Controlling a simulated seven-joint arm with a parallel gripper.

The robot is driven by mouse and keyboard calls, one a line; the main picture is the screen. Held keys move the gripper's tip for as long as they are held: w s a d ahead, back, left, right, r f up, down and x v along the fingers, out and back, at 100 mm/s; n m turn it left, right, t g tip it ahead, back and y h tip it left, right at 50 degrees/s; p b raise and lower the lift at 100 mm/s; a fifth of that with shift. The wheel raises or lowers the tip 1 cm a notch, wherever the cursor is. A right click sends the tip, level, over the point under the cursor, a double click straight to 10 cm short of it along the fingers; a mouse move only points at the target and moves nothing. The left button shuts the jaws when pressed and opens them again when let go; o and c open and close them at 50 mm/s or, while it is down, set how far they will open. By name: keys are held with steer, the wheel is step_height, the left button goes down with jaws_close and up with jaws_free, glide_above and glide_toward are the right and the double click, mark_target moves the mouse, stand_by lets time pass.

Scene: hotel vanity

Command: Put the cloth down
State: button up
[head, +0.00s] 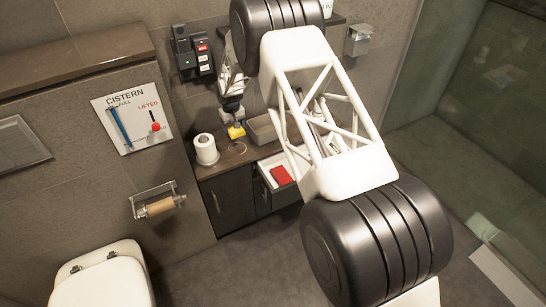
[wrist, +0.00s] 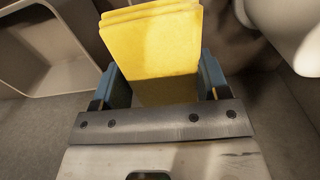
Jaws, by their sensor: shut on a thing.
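A yellow folded cloth (wrist: 152,42) is held between the two blue fingers of my gripper (wrist: 155,85) in the wrist view. It sticks out beyond the fingertips, with its layered edge at the far end. In the head view the yellow cloth (head: 236,132) shows small beside my gripper (head: 234,121), over the vanity top near the white roll. Whether the cloth touches the surface cannot be told. My arm covers part of the head view.
A white roll (head: 205,150) stands on the vanity top (head: 228,164). A grey tray (head: 262,130) is to the right. Below it an open drawer (head: 270,178) holds a red item (head: 282,175). A dark wall unit (head: 186,52) hangs behind.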

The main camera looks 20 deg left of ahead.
steer(key=w+d+r+m, duration=0.2)
steer(key=w+d, duration=0.2)
steer(key=d, duration=0.5)
steer(key=w+d+r+m, duration=0.2)
steer(key=w+d, duration=0.1)
steer(key=d, duration=0.6)
steer(key=w+d+r+m, duration=0.1)
steer(key=w+d, duration=0.3)
steer(key=d, duration=0.5)
steer(key=d+r+m, duration=0.3)
steer(key=d+m, duration=0.2)
steer(key=d, duration=2.2)
steer(key=s+a+f+n, duration=0.5)
steer(key=a+f, duration=0.3)
steer(key=a, duration=0.3)
steer(key=s+a+f+n, duration=0.4)
steer(key=a+f, duration=0.4)
steer(key=a, duration=0.4)
steer(key=shift+s+a+n, duration=0.2)
steer(key=shift+s+n, duration=0.15)
steer(key=shift+n, duration=0.05)
steer(key=shift+f, duration=0.15)
steer(key=shift+f, duration=3.05)
steer(key=shift+f, duration=0.15)
